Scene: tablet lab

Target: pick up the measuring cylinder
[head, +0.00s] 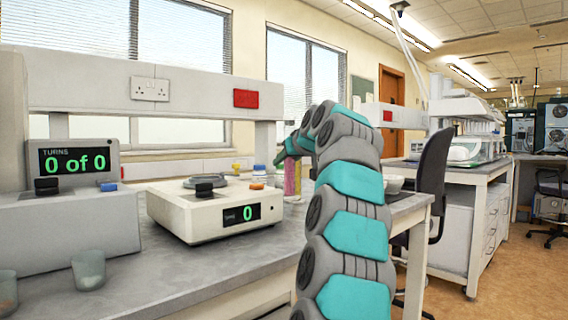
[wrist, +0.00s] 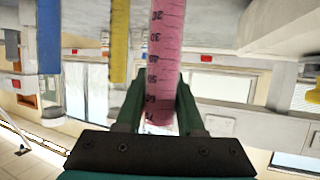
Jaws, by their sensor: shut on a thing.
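The measuring cylinder (wrist: 165,55) is a pink tube with dark graduation marks and numbers. In the wrist view it stands between the two dark green fingers of my gripper (wrist: 162,98), which is shut on it. In the head view the cylinder (head: 292,178) shows as a narrow pink shape at the back of the bench, just left of my arm. My gripper in the head view (head: 290,150) is small and mostly hidden by my teal and grey arm. I cannot tell whether the cylinder's base touches the bench.
A yellow tube (wrist: 120,40) and a blue tube (wrist: 48,35) are left of the cylinder in the wrist view. On the bench (head: 215,277) are a balance (head: 190,228) reading 0, a "TURNS" display box (head: 75,235), small beakers (head: 89,268) and a bowl (head: 393,184). A chair (head: 431,190) stands right.

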